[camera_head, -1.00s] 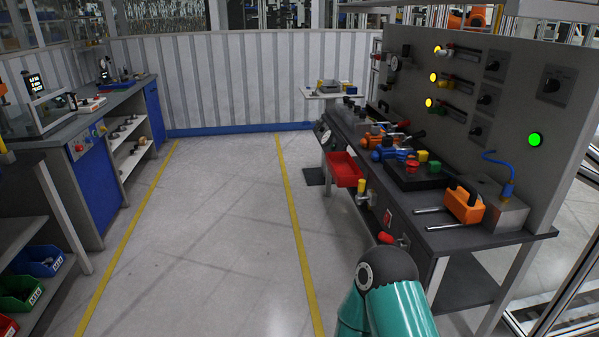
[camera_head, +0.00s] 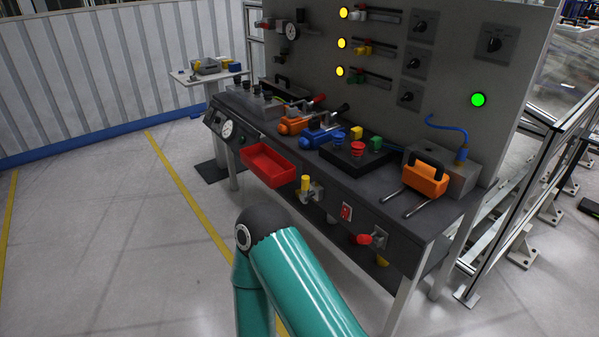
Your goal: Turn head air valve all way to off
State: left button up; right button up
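A workbench (camera_head: 395,200) with a tall grey back panel (camera_head: 540,60) stands at centre right. A valve with an upright yellow handle (camera_head: 306,184) sits on the bench's front face. A valve with a red handle (camera_head: 364,239) sits further right and lower on that face. More small fittings, one with a red part (camera_head: 264,23), are on the back panel. No label is readable, so I cannot tell which is the head air valve. One teal arm of mine shows at the bottom, its elbow in front of the bench. Neither gripper is in view.
A red bin (camera_head: 269,165) juts from the bench front. A small side table (camera_head: 205,75) stands behind left. Floor on the left is clear.

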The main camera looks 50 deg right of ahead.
aim_at(306, 196)
jog(key=z, duration=0.5)
jog(key=i, duration=1.2)
jog(key=z, duration=0.8)
jog(key=k, duration=0.65)
jog(key=z, duration=0.2)
jog(key=i, duration=0.75)
jog(key=u, duration=0.1)
